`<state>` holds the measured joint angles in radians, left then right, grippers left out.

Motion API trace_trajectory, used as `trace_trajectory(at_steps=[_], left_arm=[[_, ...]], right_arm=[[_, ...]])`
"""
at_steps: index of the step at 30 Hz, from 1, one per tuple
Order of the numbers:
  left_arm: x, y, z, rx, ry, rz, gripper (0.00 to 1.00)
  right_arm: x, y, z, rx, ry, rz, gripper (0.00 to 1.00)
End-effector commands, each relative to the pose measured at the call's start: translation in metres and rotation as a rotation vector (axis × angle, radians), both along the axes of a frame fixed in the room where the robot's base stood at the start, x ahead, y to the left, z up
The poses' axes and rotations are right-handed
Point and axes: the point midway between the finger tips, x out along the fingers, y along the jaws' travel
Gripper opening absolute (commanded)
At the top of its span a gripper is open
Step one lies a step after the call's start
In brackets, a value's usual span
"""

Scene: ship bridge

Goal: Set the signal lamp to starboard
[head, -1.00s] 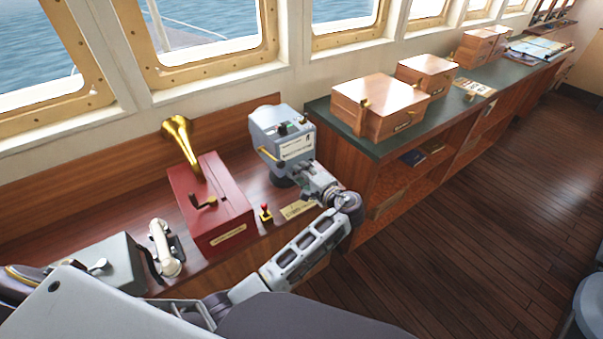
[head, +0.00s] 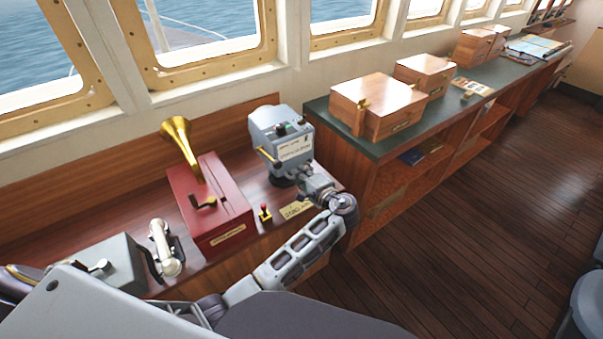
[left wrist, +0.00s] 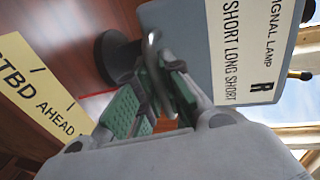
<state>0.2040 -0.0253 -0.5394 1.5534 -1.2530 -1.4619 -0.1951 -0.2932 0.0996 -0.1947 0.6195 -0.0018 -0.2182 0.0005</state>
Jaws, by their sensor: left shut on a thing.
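The signal lamp (head: 278,130) is a grey box on a dark round foot on the wooden console, with a white label on its face. It fills the upper right of the left wrist view (left wrist: 198,45), with its label reading "SIGNAL LAMP" and "SHORT LONG SHORT". My left gripper (head: 306,178) is low in front of the lamp. In the left wrist view its green-padded fingers (left wrist: 152,100) are shut on a grey curved handle (left wrist: 151,50) below the lamp box. A cream plate (head: 295,210) by the foot reads "STBD" and "AHEAD" in the left wrist view (left wrist: 35,92). My right gripper is out of view.
A white handset (head: 163,247) lies farther left. A green-topped counter (head: 345,135) with wooden boxes is close on the right.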

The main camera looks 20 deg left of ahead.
Motion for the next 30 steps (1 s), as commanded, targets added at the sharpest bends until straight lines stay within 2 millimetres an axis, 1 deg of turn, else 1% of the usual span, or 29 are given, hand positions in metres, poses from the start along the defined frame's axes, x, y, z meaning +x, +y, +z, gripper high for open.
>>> trace_trajectory(at_steps=[1, 3, 8, 15, 17, 22, 30], left_arm=[[-0.002, 0.002, 0.0, 0.001, 0.005, -0.012, 0.0], [-0.004, 0.004, -0.001, 0.0, 0.006, -0.032, 0.0], [-0.008, 0.009, -0.001, 0.001, 0.007, -0.075, 0.0], [-0.014, 0.016, 0.0, 0.001, 0.006, -0.147, 0.0], [-0.016, 0.019, -0.001, 0.002, 0.007, -0.166, 0.0], [-0.021, 0.025, -0.001, 0.001, 0.008, -0.224, 0.0], [-0.027, 0.035, -0.001, 0.001, 0.008, -0.314, 0.0]], right_arm=[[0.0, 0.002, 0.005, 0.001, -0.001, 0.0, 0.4], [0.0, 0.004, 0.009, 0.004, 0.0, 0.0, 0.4], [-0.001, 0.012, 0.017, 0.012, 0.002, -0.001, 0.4], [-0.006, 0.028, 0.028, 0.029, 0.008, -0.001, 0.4], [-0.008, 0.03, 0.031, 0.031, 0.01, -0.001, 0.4], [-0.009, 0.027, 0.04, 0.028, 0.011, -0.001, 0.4], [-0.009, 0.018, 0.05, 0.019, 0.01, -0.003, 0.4]])
